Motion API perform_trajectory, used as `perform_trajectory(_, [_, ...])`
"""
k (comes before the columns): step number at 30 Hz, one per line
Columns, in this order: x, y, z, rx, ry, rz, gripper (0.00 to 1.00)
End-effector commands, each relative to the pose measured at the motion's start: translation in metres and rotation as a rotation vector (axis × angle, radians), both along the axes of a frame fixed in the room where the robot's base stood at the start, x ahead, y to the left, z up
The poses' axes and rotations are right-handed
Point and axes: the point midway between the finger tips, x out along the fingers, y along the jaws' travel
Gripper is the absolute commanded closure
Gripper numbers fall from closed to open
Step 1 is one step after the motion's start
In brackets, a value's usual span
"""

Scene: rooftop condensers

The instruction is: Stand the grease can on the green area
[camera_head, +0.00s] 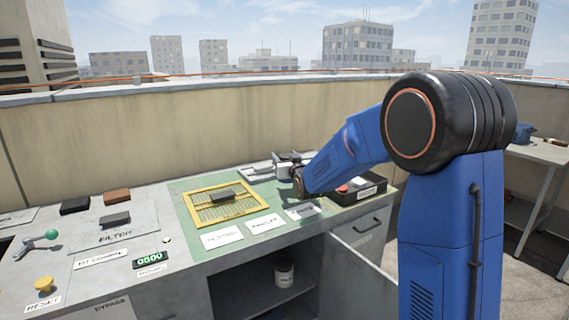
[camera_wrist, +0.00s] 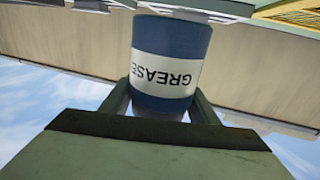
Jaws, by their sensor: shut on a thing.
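The grease can (camera_wrist: 172,36) is blue with a white band reading GREASE. It fills the upper middle of the wrist view. My gripper (camera_wrist: 160,103) is shut on it, with one finger on each side of its body. The lettering and the skyline background are both upside down in that view, so the can looks roughly upright. The green area (camera_head: 264,203) is a green section of the worktop.
A yellow-framed grille (camera_head: 192,201) with a dark block (camera_head: 222,197) lies on the green area. White label cards (camera_head: 222,238) lie along its front. A black tray (camera_head: 345,197) stands right of it. A white container (camera_head: 284,272) stands in the open cabinet below.

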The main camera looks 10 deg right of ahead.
Motion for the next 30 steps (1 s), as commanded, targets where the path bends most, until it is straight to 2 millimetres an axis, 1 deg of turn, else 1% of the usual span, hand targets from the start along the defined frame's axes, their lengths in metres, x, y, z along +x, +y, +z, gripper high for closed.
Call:
perform_trajectory(1, [0.000, 0.000, -0.008, 0.000, 0.002, 0.000, 0.83])
perform_trajectory(3, [0.000, 0.000, -0.016, 0.000, 0.001, 0.000, 0.83])
perform_trajectory(5, [0.000, 0.000, -0.020, 0.000, 0.001, 0.000, 0.83])
perform_trajectory(13, [0.000, 0.000, -0.021, 0.000, 0.000, 0.000, 0.83])
perform_trajectory(30, [0.000, 0.000, -0.033, 0.000, 0.002, 0.000, 0.83])
